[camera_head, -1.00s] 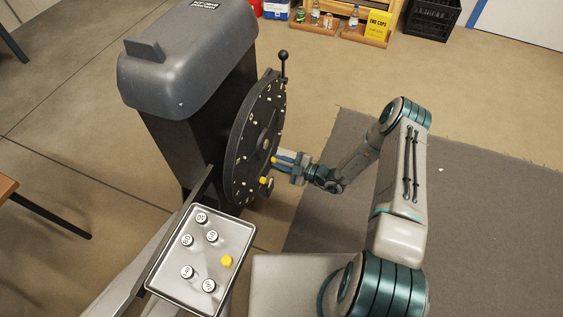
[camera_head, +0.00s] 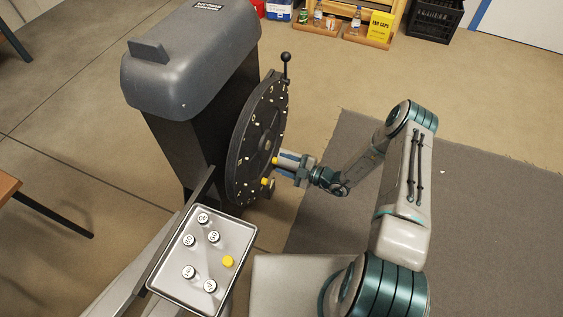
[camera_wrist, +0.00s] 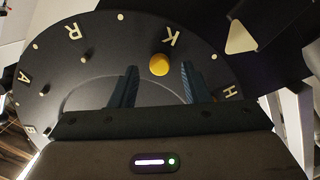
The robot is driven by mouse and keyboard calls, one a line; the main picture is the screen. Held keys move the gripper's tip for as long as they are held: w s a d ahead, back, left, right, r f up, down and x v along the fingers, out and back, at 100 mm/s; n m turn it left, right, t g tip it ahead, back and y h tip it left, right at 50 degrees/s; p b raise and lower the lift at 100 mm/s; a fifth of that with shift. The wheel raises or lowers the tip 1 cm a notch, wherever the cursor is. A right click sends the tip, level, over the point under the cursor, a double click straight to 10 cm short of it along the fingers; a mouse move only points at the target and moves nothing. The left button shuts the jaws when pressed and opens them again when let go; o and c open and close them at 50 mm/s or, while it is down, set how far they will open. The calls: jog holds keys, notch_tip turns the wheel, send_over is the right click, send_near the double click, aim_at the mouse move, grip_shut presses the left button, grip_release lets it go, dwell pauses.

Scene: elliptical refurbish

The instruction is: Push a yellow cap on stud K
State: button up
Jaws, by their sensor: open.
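A dark upright dial disc (camera_head: 240,165) with lettered studs is fixed to a grey machine. In the wrist view, a yellow cap (camera_wrist: 159,64) sits at the stud position beside the letter K (camera_wrist: 172,39). My gripper (camera_wrist: 160,75) is open, its two blue fingers apart on either side of the cap in the picture, with visible gaps. In the head view, my gripper (camera_head: 279,162) is at the disc's right side, close to a yellow cap (camera_head: 275,161). Another yellow piece (camera_head: 264,181) shows lower on the disc. How deeply the K cap is seated cannot be told.
A metal tray (camera_head: 243,232) in front of the machine holds several white numbered caps and one yellow cap (camera_head: 228,261). A black-knobbed lever (camera_head: 286,66) rises from the disc's top.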

jog(key=p+v, duration=0.2)
jog(key=v, duration=1)
jog(key=shift+d, duration=0.15)
jog(key=s+r+n+g+h+p, duration=0.25)
jog(key=r+n+p, duration=0.25)
jog(key=r+n, duration=0.6)
jog(key=s+a+r+n+g+h+p, duration=0.15)
jog(key=r+n+g+p, duration=0.45)
jog(key=r, duration=0.9)
jog(key=s+r+n+g+h+p, duration=0.2)
jog(key=r+n+p, duration=0.2)
jog(key=r+n, duration=0.75)
jog(key=s+d+r+n+t+h+p, duration=0.2)
jog(key=r+n, duration=0.5)
jog(key=r, duration=0.4)
jog(key=s+d+r+n+t+h+p, duration=0.1)
jog(key=s+r+n+t+h+p, duration=0.1)
jog(key=s+r+n+h+p, duration=0.2)
jog(key=s+d+r+n+t+h+p, duration=0.2)
jog(key=s+r+n+p, duration=0.5)
jog(key=r, duration=1.1)
jog(key=n+h+p, duration=0.1)
jog(key=n, duration=0.2)
jog(key=shift+s+d+r, duration=0.25)
jog(key=shift+s+d, duration=0.1)
jog(key=shift+d, duration=0.05)
